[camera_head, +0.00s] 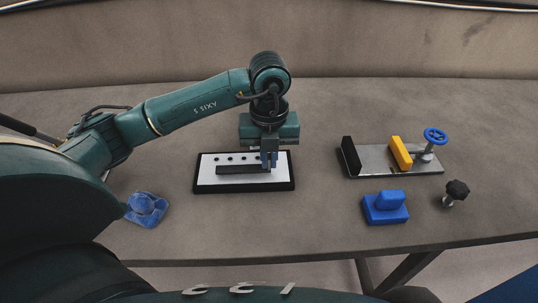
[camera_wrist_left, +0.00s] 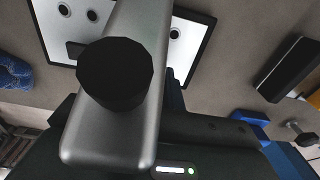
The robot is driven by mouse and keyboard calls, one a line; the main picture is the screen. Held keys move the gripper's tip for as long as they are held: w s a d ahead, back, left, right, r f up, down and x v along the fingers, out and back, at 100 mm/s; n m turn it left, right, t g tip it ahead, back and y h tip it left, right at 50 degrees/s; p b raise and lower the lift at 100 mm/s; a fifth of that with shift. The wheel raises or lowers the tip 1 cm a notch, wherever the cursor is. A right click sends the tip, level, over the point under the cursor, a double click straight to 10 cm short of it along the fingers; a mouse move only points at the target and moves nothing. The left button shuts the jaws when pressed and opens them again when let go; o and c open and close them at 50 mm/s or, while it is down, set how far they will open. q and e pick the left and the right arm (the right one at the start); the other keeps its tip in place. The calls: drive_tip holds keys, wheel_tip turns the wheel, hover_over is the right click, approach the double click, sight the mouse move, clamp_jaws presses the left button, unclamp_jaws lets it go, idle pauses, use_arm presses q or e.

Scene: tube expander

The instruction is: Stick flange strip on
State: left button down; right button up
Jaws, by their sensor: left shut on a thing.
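A white board in a black frame (camera_head: 208,183) lies on the table, with a row of small dark round marks near its back edge. A dark flange strip (camera_head: 238,170) lies level over the white face, in front of the marks. My left gripper (camera_head: 268,164) points down over the board and is shut on the strip near its right end. I cannot tell whether the strip touches the board. In the left wrist view the board (camera_wrist_left: 190,52) shows behind my gripper parts, which hide most of the strip. My right gripper is not in view.
To the right stands a clamp-like metal plate (camera_head: 375,162) with a black block (camera_head: 350,156), a yellow block (camera_head: 400,153) and a blue handwheel (camera_head: 435,136). A blue block (camera_head: 386,208) and a black knob (camera_head: 456,191) stand before it. A blue cloth (camera_head: 146,209) lies left.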

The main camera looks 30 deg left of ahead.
use_arm(q)
drive_tip(key=shift+f+b, duration=0.4)
drive_tip(key=shift+f, duration=0.05)
idle(0.6)
drive_tip(key=c, duration=1.5)
unclamp_jaws()
wheel_tip(320, 180, up, 13)
drive_tip(key=p, duration=0.1)
drive_tip(key=shift+r, duration=0.15)
